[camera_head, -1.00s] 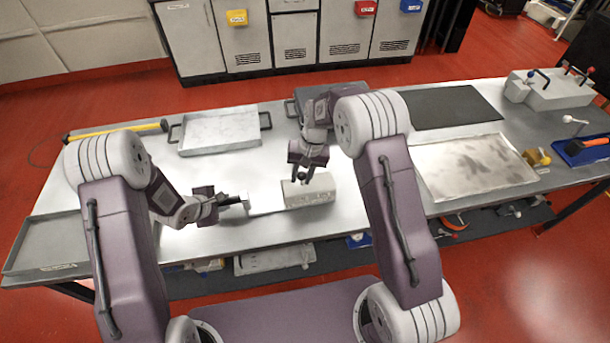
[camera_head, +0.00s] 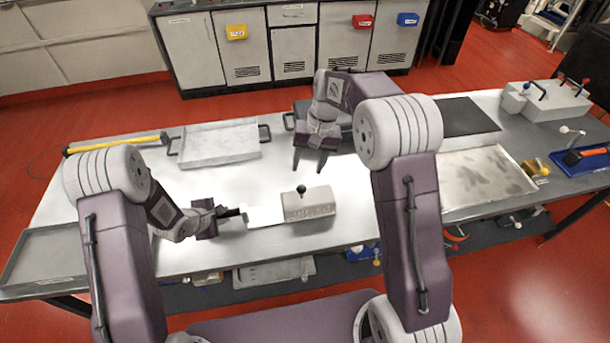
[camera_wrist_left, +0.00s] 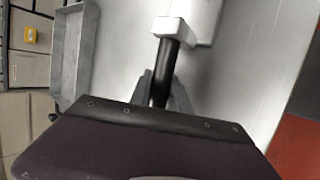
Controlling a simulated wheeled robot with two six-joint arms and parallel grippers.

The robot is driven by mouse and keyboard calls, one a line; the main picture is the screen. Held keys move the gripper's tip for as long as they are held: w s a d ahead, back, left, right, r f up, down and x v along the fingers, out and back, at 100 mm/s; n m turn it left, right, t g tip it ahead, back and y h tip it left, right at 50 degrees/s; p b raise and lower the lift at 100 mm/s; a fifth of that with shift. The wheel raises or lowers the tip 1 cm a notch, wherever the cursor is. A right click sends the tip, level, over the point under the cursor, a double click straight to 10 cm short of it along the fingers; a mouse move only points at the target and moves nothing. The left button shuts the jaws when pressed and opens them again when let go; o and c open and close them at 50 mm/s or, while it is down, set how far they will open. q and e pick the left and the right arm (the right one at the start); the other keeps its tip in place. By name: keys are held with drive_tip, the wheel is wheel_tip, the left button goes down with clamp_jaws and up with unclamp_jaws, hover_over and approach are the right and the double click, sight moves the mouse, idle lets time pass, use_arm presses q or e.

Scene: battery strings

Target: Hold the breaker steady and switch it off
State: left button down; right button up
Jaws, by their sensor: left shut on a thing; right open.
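The breaker (camera_head: 312,207), a pale box with dark lettering on its front, sits on the metal table. Its lever with a black ball knob (camera_head: 301,189) stands up from the top. My left gripper (camera_head: 230,212) is left of the breaker, shut on a black handle. In the left wrist view the black handle (camera_wrist_left: 165,72) runs from between the fingers to a white block (camera_wrist_left: 171,27). A white strip (camera_head: 264,217) lies between this gripper and the breaker; how they join is unclear. My right gripper (camera_head: 308,165) is open and empty above and behind the knob, apart from it.
A grey tray (camera_head: 218,158) stands behind my left gripper, and a yellow-handled tool (camera_head: 115,144) lies at the back left. A wide stained tray (camera_head: 475,192) is to the right. A flat grey tray (camera_head: 45,262) is at the left end.

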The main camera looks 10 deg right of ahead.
use_arm(q)
drive_tip(key=shift+s+f, duration=0.2)
drive_tip(key=shift+f, duration=0.05)
drive_tip(key=c, duration=1.5)
unclamp_jaws()
drive_tip(key=o, duration=0.4)
drive_tip(key=shift+w, duration=0.1)
drive_tip(key=shift+w+a, duration=0.1)
use_arm(e)
drive_tip(key=shift+w+r, duration=0.1)
drive_tip(key=shift+r, duration=0.1)
use_arm(q)
drive_tip(key=shift+r, duration=0.1)
drive_tip(key=shift+r, duration=0.2)
drive_tip(key=v, duration=1.1)
drive_tip(key=shift+s+a+r, duration=0.15)
drive_tip(key=shift+s+r, duration=0.05)
drive_tip(key=shift+s, duration=0.05)
